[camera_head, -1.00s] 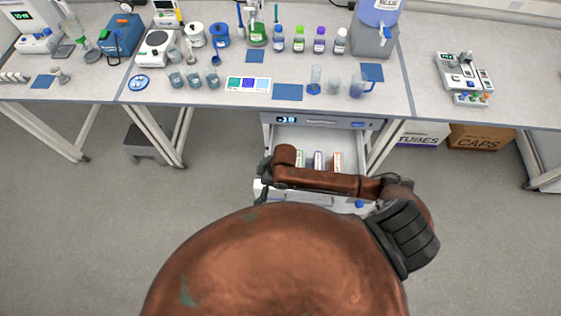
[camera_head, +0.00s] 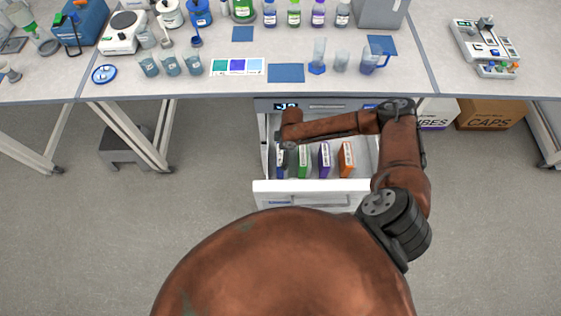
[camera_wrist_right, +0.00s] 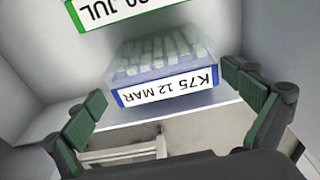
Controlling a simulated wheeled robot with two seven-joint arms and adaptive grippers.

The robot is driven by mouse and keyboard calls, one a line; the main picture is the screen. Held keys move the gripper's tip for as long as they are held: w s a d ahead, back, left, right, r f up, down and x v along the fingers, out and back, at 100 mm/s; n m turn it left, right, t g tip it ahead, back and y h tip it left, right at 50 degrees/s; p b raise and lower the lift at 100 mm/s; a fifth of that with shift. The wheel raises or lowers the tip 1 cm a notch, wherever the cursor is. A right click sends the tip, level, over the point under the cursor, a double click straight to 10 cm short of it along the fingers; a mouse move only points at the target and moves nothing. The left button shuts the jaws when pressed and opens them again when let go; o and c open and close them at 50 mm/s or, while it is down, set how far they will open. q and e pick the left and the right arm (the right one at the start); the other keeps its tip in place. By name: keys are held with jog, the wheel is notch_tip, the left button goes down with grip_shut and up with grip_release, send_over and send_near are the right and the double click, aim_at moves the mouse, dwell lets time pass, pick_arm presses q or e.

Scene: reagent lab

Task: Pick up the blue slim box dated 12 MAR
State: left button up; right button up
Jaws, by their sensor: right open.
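The blue slim box (camera_wrist_right: 165,90) shows in the right wrist view, with a white label reading "K75 12 MAR" upside down and pale contents under a clear top. In the head view it is the leftmost box (camera_head: 280,165) in the open drawer (camera_head: 311,187), partly hidden by my right arm. My right gripper (camera_wrist_right: 165,92) is open, with one finger on each side of the blue box in the picture. I cannot tell whether the fingers reach down beside it. In the head view my right gripper (camera_head: 284,145) is over the drawer's left part. My left gripper is not in view.
A green box (camera_head: 304,161), a purple box (camera_head: 325,160) and an orange box (camera_head: 346,159) stand to the right in the drawer. The bench (camera_head: 221,90) is above and behind it. A CAPS carton (camera_head: 490,115) stands under the bench at right.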

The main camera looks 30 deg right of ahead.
jog(key=f, duration=0.2)
jog(key=f+b, duration=0.1)
jog(key=f, duration=0.1)
jog(key=a+f, duration=0.1)
jog(key=f, duration=0.2)
jog(key=shift+w+b, duration=0.1)
jog(key=shift+b, duration=0.25)
jog(key=c, duration=1)
jog(key=shift+r, duration=0.1)
jog(key=shift+c, duration=0.2)
